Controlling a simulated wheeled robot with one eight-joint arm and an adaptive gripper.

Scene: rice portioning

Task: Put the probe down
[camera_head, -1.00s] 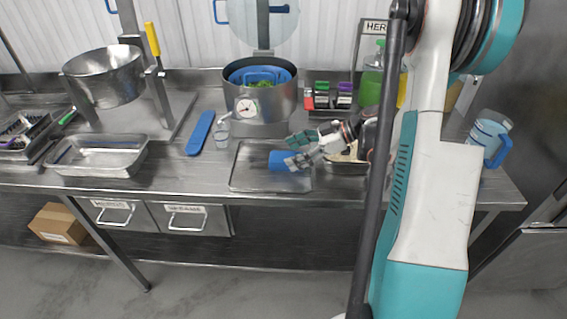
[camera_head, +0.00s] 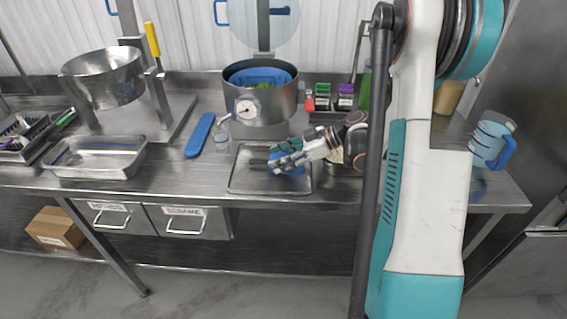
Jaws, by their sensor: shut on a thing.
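My gripper (camera_head: 286,161) is low over the metal tray (camera_head: 241,186) at the front middle of the counter. It is shut on a blue object with a dark end, apparently the probe (camera_head: 259,163). The dark end sticks out to the left of the fingers, roughly level. The fingers hide much of the blue part. I cannot tell whether the probe touches the tray.
A steel pot (camera_head: 262,103) with a dial (camera_head: 246,109) stands behind the tray. A blue flat tool (camera_head: 200,135) lies to the left, beside an empty steel pan (camera_head: 95,157). A blue jug (camera_head: 490,142) stands at the right.

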